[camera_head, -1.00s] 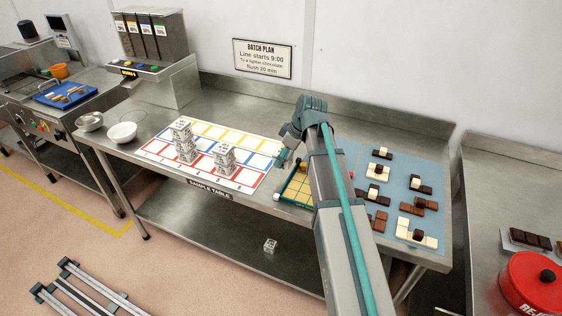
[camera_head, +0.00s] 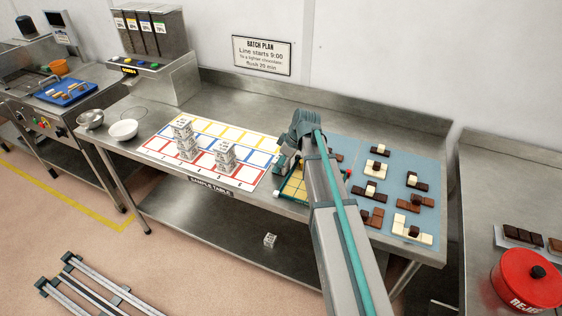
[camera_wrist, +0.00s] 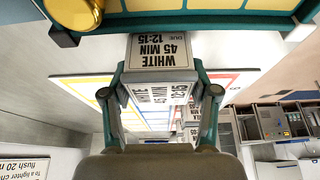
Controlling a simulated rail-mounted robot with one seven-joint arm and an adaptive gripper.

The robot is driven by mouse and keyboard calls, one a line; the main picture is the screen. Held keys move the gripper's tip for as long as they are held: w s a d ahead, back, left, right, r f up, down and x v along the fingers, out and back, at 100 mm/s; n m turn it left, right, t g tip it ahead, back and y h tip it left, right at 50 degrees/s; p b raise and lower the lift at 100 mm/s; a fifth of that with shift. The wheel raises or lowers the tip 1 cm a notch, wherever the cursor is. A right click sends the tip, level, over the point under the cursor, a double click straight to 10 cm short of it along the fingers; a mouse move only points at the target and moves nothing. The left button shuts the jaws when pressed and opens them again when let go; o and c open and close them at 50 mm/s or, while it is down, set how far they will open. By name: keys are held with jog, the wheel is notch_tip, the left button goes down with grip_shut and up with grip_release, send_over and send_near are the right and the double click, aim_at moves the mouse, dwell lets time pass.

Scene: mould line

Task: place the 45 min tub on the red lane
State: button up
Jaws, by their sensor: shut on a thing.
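My gripper (camera_wrist: 158,95) is shut on a white tub (camera_wrist: 160,62) labelled "WHITE 45 MIN DUE 12:15", which appears upside down in the wrist view, with a finger on each side. In the head view my arm ends at the gripper (camera_head: 283,160), over the right end of the lane mat (camera_head: 262,150); I cannot make out the tub there. The red lane (camera_head: 247,177) is the front row of the mat, before the blue and yellow rows. Two stacks of labelled white tubs, a taller one (camera_head: 184,140) and a shorter one (camera_head: 225,158), stand on the mat.
A tray with yellow compartments (camera_head: 293,186) lies right of the mat, partly behind my arm. A blue sheet with chocolate pieces (camera_head: 392,205) is farther right. The mat's right end has empty cells. A small cube (camera_head: 269,240) lies on the lower shelf.

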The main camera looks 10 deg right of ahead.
jog(key=shift+f, duration=0.2)
jog(key=o, duration=1.2)
jog(key=shift+o, duration=0.2)
jog(key=b+v, duration=0.3)
jog(key=v, duration=0.8)
jog(key=shift+o, duration=0.4)
jog(key=shift+s+d+r+b, duration=0.1)
jog(key=shift+r+b, duration=0.25)
jog(key=shift+r, duration=0.35)
